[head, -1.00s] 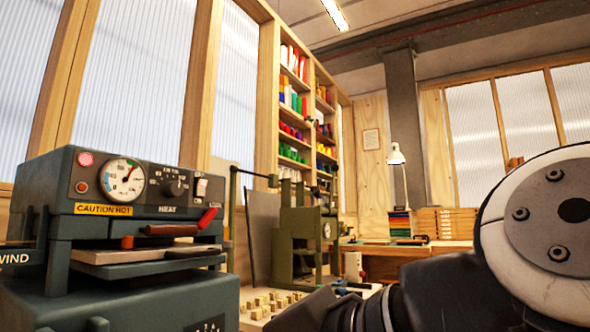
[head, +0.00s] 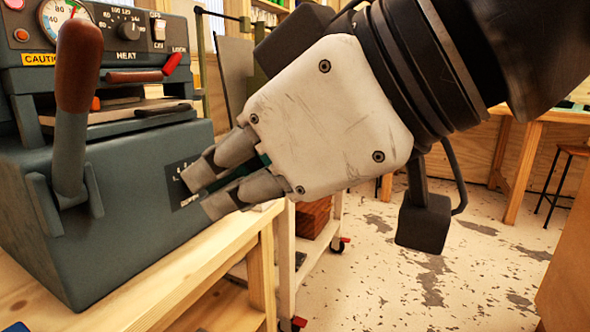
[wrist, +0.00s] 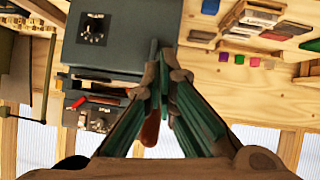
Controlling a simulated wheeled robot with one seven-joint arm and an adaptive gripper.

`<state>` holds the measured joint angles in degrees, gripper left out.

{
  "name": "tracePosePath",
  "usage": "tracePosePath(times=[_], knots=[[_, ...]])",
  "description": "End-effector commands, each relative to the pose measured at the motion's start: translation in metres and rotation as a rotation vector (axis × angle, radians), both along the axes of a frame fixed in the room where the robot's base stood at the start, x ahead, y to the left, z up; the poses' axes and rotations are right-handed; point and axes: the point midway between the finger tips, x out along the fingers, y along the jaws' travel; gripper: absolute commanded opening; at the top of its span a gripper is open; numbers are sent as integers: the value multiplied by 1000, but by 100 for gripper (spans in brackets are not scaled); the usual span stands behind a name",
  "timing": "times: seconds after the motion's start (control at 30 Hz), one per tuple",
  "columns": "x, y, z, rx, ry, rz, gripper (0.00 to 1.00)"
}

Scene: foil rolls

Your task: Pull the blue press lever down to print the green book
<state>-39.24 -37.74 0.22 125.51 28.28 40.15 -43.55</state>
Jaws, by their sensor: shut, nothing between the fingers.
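The blue-grey press (head: 110,190) stands at the left of the head view. Its lever (head: 75,110) has a blue-grey shaft and a brown grip and stands upright at the near side. My gripper (head: 203,192) is shut and empty, its fingertips pointing left toward the press, to the right of the lever. The wrist view shows the picture turned over, with the lever's red-brown grip (wrist: 151,128) partly behind my fingers (wrist: 163,70). I cannot tell how far the fingertips are from the lever. I cannot make out a green book.
The press rests on a wooden bench (head: 200,270). A white cart (head: 290,265) stands just right of it. Speckled floor (head: 450,270) lies open on the right, with a wooden table (head: 520,115) behind. In the wrist view, coloured blocks (wrist: 238,59) lie on the wood beside the press.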

Motion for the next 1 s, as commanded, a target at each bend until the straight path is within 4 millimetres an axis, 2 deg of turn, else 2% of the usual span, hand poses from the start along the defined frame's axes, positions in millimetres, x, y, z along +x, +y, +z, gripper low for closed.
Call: tracePosePath(times=[0.2, 0.4, 1.0], knots=[[-18, -32, 18, 4, -4, 0, 0], [-27, -49, 25, 3, -2, 0, 0], [-29, -53, 26, 2, -1, 0, 0]])
